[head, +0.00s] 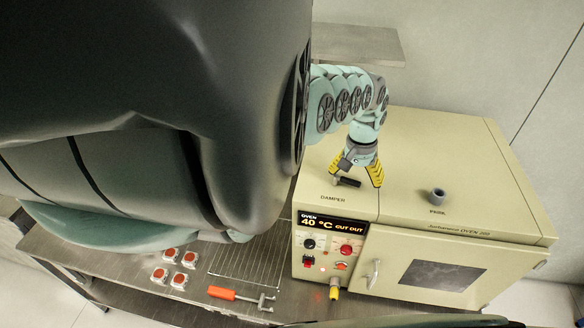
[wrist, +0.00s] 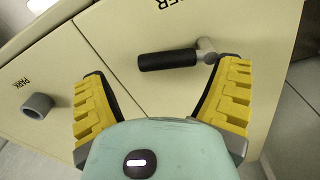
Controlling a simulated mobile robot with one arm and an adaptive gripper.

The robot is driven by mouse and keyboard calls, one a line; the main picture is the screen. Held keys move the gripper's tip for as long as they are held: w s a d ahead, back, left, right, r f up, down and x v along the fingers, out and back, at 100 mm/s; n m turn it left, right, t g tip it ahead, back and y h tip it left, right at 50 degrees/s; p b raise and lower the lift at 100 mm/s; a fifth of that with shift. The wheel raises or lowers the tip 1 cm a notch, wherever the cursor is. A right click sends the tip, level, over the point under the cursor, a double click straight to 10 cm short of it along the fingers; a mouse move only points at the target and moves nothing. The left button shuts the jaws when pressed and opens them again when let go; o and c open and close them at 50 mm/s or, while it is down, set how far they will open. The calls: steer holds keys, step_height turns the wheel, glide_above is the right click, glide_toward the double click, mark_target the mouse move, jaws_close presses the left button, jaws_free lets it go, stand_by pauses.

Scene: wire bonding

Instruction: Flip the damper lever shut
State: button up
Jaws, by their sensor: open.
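The damper lever (wrist: 170,60) is a black cylindrical handle on a grey pivot, on top of the cream oven (head: 465,190). It also shows in the head view (head: 348,181), just under the gripper and beside the DAMPER label. My gripper (wrist: 165,95) has yellow ribbed fingers, spread wide apart and empty. In the wrist view the handle lies ahead of the gap between the fingers, with its pivot end close to the right fingertip; I cannot tell whether they touch. My gripper (head: 357,178) points down at the oven top in the head view.
A grey PARK holder (head: 437,195) stands on the oven top to the right. The oven front has a control panel (head: 328,247) and a door handle (head: 373,273). On the bench lie a wire rack (head: 245,258), an orange-handled tool (head: 222,293) and several red-topped pieces (head: 170,255).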

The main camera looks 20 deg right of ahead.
steer(key=shift+w+a+f, duration=0.1)
steer(key=shift+a+f, duration=0.3)
steer(key=c, duration=1.2)
steer(key=shift+w+d+f+n+b, duration=0.2)
steer(key=shift+w+n+b, duration=0.15)
steer(key=shift+n+b, duration=0.35)
steer(key=shift+w+r+n+b, duration=0.2)
steer(key=shift+n+b, duration=0.3)
steer(key=shift+n, duration=0.3)
steer(key=o, duration=1.2)
steer(key=shift+r, duration=0.1)
